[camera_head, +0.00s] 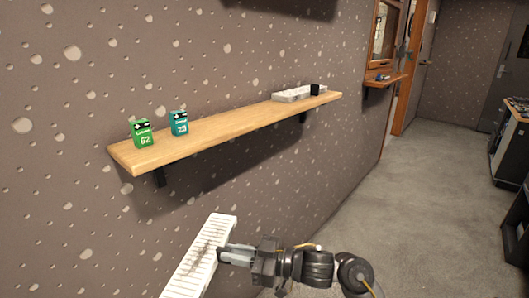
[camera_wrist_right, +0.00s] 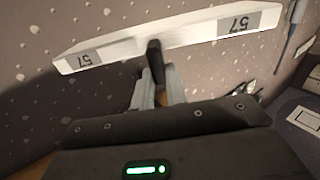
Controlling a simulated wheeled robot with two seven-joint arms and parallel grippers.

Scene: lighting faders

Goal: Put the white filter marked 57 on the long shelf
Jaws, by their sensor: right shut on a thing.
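The white filter (camera_head: 200,258) is a long slatted panel with grey dirt in its middle. In the right wrist view the filter (camera_wrist_right: 190,40) shows a 57 label near each end. The long wooden shelf (camera_head: 225,129) is fixed to the wall above the filter. My left gripper is not in view.
On the shelf stand a green box marked 62 (camera_head: 141,133) and a teal box (camera_head: 179,123) at the left. A pale tray (camera_head: 291,95) and a small black item (camera_head: 315,90) are at its far end. The shelf's middle is clear. A smaller shelf (camera_head: 384,79) is farther back.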

